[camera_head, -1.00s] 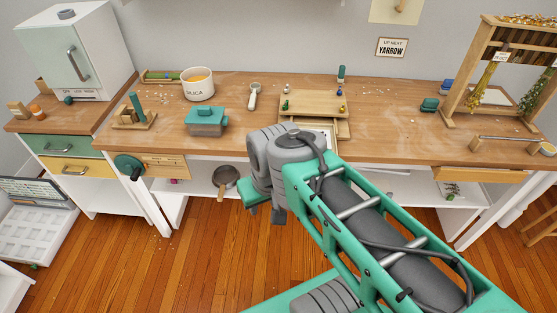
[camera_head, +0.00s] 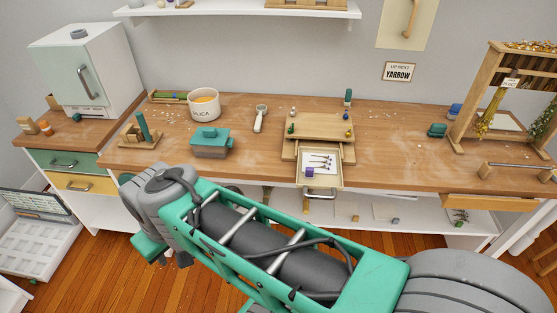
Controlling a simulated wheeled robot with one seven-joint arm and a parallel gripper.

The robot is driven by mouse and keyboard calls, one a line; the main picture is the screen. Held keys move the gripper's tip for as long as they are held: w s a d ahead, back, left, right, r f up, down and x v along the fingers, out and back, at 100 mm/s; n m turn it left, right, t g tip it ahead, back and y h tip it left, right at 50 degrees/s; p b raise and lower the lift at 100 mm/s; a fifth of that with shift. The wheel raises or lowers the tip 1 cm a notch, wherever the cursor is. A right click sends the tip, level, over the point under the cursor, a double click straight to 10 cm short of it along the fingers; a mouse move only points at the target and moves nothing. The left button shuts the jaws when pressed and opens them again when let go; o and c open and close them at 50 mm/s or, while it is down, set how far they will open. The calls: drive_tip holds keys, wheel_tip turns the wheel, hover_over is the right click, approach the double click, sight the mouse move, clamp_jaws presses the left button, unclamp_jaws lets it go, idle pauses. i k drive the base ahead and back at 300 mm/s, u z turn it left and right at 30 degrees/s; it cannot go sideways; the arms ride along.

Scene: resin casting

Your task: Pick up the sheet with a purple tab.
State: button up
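A pale sheet (camera_head: 319,160) with dark sprig-like marks lies in the pulled-out wooden drawer (camera_head: 318,182) at the middle of the workbench. A small purple tab (camera_head: 309,171) shows at its lower left. My arm crosses the lower part of the view, with its grey joint at the left, below and left of the drawer. My gripper is not visible, so its opening and any contents are hidden.
The workbench (camera_head: 390,165) carries a white silica pot (camera_head: 204,103), a teal box (camera_head: 211,143) and a wooden drying frame (camera_head: 466,110). The lower shelf (camera_head: 420,215) holds more pale sheets and small items, partly hidden by my arm.

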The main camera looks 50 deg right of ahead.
sight(312, 164)
drive_tip(key=u, duration=0.1)
drive_tip(key=i, duration=1.1)
drive_tip(key=z, duration=0.65)
